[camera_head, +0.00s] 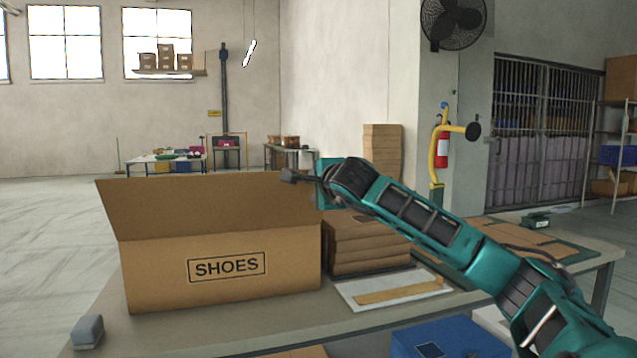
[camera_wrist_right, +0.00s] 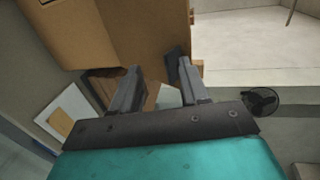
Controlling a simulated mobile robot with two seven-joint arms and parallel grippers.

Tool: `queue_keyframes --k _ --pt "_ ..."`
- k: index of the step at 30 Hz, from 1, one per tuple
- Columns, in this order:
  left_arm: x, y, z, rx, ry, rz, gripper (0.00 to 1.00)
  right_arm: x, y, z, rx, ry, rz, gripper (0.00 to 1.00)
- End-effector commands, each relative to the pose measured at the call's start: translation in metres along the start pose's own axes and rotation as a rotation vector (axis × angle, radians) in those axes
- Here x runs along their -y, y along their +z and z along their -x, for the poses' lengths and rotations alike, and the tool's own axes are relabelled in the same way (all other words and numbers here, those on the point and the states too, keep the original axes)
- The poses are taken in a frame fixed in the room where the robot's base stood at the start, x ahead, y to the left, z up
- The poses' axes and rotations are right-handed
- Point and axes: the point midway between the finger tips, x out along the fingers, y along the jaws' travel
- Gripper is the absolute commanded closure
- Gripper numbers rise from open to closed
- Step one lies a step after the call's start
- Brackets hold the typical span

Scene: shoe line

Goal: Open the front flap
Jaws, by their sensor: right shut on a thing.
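The cardboard shoe box (camera_head: 160,282), marked SHOES, stands on the table. Its front flap (camera_head: 200,207) is a broad tan panel above the printed front face, slanting up from the fold line. My right gripper (camera_head: 290,175) is at the flap's upper right corner, shut on its edge. The inside of the box is hidden behind the flap. My left gripper is in neither view.
A stack of flat brown boxes (camera_head: 365,246) stands right of the shoe box, with a white sheet (camera_head: 372,292) in front. A small grey block (camera_head: 88,332) sits at the table's front left. A blue crate (camera_head: 450,338) is below the table edge.

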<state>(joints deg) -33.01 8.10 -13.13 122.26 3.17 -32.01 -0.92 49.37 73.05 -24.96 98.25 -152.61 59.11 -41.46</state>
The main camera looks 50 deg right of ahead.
Motion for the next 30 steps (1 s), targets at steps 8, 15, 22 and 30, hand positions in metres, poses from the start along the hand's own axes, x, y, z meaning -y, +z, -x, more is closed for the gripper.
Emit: queue_keyframes --k 8,15,22,30 --pt "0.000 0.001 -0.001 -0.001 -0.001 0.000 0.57 -0.013 0.001 -0.002 -0.003 0.031 0.006 0.68" --pt "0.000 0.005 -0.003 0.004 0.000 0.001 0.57 -0.011 0.000 0.030 -0.005 0.022 0.010 0.68" --pt "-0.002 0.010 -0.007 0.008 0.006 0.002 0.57 -0.005 0.000 0.078 -0.005 0.006 0.010 0.68" --pt "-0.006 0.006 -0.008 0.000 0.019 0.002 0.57 0.001 0.000 0.119 -0.002 -0.004 0.006 0.68"
